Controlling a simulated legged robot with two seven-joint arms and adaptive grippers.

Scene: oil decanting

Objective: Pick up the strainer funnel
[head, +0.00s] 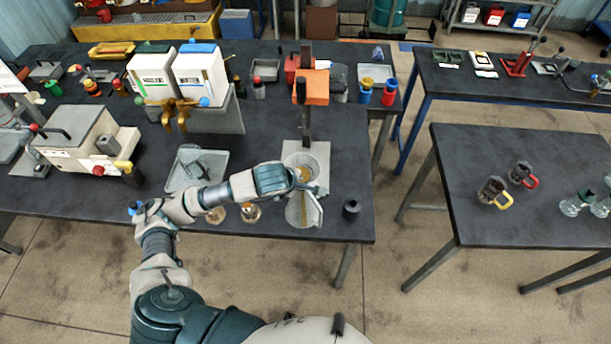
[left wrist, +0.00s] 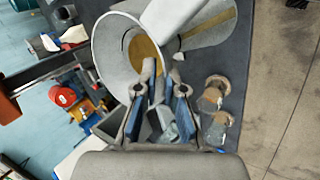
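The strainer funnel (head: 296,160) is a pale cone with a tan disc inside, in front of the orange-topped stand. It fills the upper left of the left wrist view (left wrist: 106,45), just past my fingertips. My left gripper (head: 298,182) is beside its front side. In the left wrist view the gripper (left wrist: 162,75) shows two fingers with blue pads and a gap between them; I see nothing clearly clamped. Whether the tips touch the funnel cannot be told. A grey tapered vessel (head: 302,213) with tan inside stands in front of the funnel. My right gripper is not in view.
The stand (head: 307,120) rises behind the funnel. Small amber jars (head: 250,212) are left of the vessel, near the table's front edge. A small black cup (head: 351,207) is to the right. A grey tray (head: 183,183) lies left of my forearm.

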